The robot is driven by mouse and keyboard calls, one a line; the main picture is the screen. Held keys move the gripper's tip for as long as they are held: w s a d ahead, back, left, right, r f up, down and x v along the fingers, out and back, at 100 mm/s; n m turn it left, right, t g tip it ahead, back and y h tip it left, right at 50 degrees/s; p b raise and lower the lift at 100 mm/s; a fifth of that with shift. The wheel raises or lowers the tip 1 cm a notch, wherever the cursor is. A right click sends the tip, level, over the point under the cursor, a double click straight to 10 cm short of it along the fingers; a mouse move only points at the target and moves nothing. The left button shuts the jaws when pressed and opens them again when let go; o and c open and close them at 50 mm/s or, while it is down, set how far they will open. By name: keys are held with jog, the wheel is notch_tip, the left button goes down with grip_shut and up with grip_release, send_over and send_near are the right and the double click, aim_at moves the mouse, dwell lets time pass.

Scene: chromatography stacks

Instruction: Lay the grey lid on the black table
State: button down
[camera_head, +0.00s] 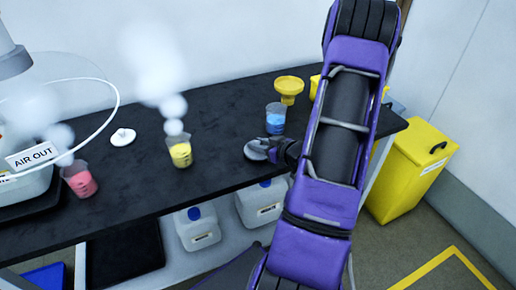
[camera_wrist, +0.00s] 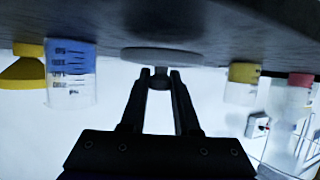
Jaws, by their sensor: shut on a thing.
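The grey lid (camera_head: 257,150) is a round disc with a small knob. My gripper (camera_head: 272,151) is shut on its knob, near the front edge of the black table (camera_head: 225,188), just in front of the blue beaker. In the wrist view the black table (camera_wrist: 260,25) is at the top, the grey lid (camera_wrist: 150,55) lies flat close to its surface, and my gripper (camera_wrist: 160,77) pinches the knob. I cannot tell whether the lid touches the table.
A blue beaker (camera_head: 276,124), a yellow beaker (camera_head: 181,156) giving off white vapour, a pink beaker (camera_head: 80,185) and a yellow funnel (camera_head: 288,86) stand on the table. A white lid (camera_head: 122,137) lies left. Bare table lies between the yellow beaker and my gripper.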

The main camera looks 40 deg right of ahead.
jog(key=shift+f, duration=0.5)
jog(key=shift+f, duration=0.25)
jog(key=c, duration=0.6)
grip_release()
jog(key=shift+c, duration=0.2)
jog(key=shift+r, duration=0.1)
jog(key=shift+r, duration=0.3)
jog(key=p+v, duration=0.1)
jog(key=v, duration=1.1)
jog(key=shift+f+p, duration=0.2)
jog(key=shift+p, duration=0.15)
